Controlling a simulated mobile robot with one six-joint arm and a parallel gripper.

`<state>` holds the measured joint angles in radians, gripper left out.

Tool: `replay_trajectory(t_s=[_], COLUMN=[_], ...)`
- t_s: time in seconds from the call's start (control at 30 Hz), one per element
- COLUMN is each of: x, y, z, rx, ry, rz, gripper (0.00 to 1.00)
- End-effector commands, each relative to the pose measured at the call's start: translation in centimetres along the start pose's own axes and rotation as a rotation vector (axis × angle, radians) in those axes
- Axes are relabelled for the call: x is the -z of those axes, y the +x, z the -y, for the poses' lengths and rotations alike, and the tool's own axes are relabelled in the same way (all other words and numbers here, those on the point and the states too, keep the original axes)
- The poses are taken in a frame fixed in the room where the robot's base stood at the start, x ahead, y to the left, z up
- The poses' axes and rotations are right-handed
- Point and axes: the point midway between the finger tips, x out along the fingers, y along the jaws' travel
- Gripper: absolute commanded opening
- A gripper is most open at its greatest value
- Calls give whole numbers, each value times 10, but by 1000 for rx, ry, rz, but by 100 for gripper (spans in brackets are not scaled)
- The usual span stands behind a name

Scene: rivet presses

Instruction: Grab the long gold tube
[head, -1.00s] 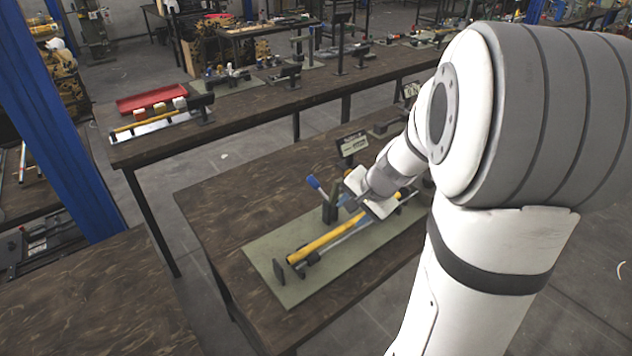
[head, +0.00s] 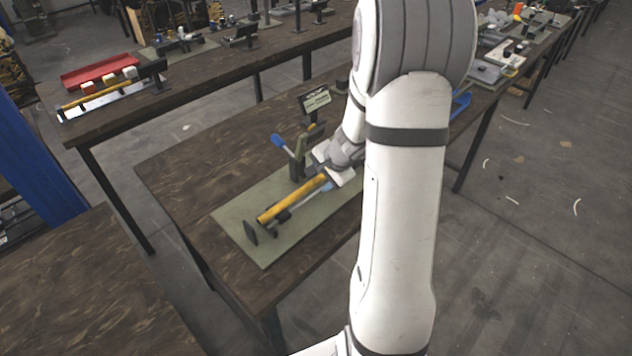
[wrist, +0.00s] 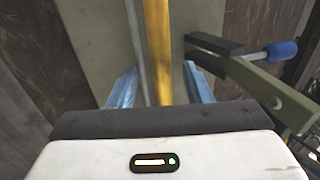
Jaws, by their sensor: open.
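The long gold tube (head: 291,199) lies at a slant above the green mat on the near table, beside a thin grey rod. In the wrist view the tube (wrist: 158,50) runs straight up the picture between the two blue fingers of my gripper (wrist: 157,85). The fingers are apart, one on each side of the tube and the rod, with gaps visible. In the head view my gripper (head: 335,176) is at the tube's far right end. The tube's right end is hidden behind my gripper and arm.
A press with a blue-handled lever (head: 283,144) stands close beside my gripper; its lever (wrist: 240,68) shows at right in the wrist view. A small sign (head: 315,99) stands behind. The green mat (head: 262,255) has a dark end plate (head: 250,232). The table's left part is clear.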

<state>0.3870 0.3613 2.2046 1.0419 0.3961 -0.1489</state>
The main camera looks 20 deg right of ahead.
Motion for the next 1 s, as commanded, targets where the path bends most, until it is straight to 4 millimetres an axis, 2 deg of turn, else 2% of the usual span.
replay_trajectory(t_s=[0.17,0.7,1.0], x=[0,0,0], y=[0,0,-1], z=[0,-1,-2], rx=[0,-2,-3], ry=[0,1,2], rz=[0,0,1], gripper=[43,0,0])
